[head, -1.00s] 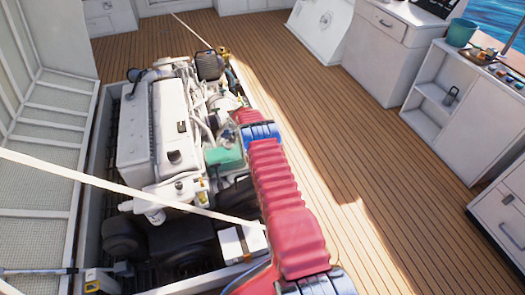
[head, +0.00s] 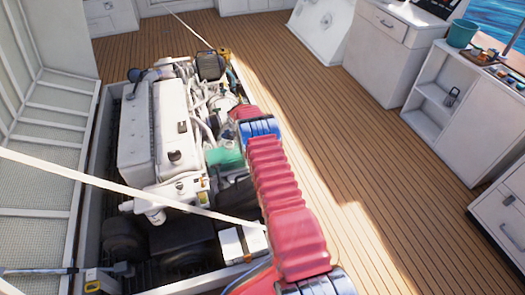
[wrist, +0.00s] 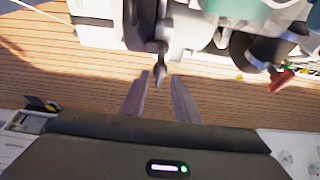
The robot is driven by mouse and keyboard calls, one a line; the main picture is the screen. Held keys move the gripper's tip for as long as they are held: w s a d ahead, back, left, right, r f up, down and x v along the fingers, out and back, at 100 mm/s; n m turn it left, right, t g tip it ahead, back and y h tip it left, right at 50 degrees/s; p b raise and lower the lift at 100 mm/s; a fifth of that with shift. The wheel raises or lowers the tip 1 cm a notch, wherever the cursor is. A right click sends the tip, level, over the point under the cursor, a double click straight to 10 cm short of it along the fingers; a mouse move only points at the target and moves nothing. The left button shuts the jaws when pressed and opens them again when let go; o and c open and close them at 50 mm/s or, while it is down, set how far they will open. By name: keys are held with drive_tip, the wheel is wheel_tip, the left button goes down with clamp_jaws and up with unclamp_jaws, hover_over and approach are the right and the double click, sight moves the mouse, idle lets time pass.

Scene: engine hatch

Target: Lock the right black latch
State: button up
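My gripper (wrist: 160,98) shows in the wrist view with its two grey fingers apart and nothing held between them. A dark grey, narrow fitting (wrist: 161,68) hangs from the engine parts just beyond the fingertips, in line with the gap. I cannot tell whether this fitting is the right black latch, and no latch is clear in the head view. The white engine (head: 160,135) sits in the open hatch in the head view. My red arm reaches along its right side. My gripper cannot be made out there.
A raised hatch panel (head: 45,120) stands at left. A pale strap (head: 130,190) crosses the hatch diagonally. A red-handled part (wrist: 281,80) is at right in the wrist view. Wooden deck (head: 350,140) lies clear between hatch and white cabinets (head: 455,105).

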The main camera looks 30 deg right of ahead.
drive_tip(key=v, duration=1.1)
drive_tip(key=shift+a+r, duration=0.25)
drive_tip(key=shift+r, duration=0.05)
drive_tip(key=shift+s, duration=0.1)
